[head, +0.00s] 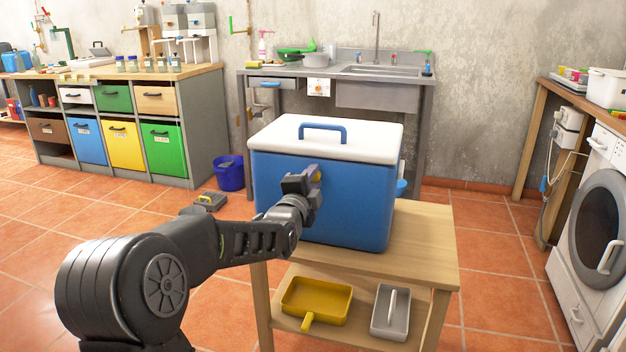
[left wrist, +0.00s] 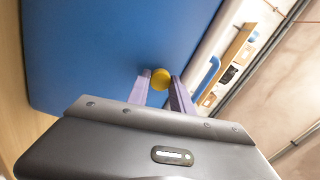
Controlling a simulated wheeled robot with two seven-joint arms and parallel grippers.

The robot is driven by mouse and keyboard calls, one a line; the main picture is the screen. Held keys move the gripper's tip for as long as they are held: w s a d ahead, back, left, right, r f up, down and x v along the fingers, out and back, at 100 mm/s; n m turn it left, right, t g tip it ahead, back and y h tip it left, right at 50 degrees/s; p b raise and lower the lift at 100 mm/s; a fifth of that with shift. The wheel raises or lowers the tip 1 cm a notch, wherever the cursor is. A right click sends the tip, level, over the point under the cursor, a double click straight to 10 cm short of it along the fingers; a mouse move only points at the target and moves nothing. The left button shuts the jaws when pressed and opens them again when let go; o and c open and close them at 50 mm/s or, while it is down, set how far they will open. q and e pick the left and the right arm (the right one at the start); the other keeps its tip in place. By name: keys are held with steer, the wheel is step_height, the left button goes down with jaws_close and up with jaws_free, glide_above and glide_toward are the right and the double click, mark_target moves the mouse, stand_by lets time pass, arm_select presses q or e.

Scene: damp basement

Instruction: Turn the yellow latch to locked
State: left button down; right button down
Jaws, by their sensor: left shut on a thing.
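The yellow latch (head: 318,176) is on the front face of a blue cooler box (head: 355,205) with a white lid (head: 360,133) and a blue lid handle. The lid is down. In the head view my left gripper (head: 312,179) covers most of the latch. In the left wrist view the rounded yellow latch (left wrist: 160,79) sits between the two fingertips of my left gripper (left wrist: 160,86), which is shut on it against the blue face. The latch's angle cannot be made out. My right gripper is not in view.
The cooler stands on a small wooden table (head: 428,250). Its lower shelf holds a yellow pan (head: 316,300) and a grey tray (head: 390,310). A sink counter (head: 345,72) stands behind, and a washing machine (head: 597,230) at the right.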

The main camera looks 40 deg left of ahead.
arm_select(q)
steer(key=shift+m, duration=0.3)
steer(key=c, duration=1.1)
jaws_free()
steer(key=p+v, duration=0.1)
steer(key=v, duration=0.7)
steer(key=shift+w, duration=0.1)
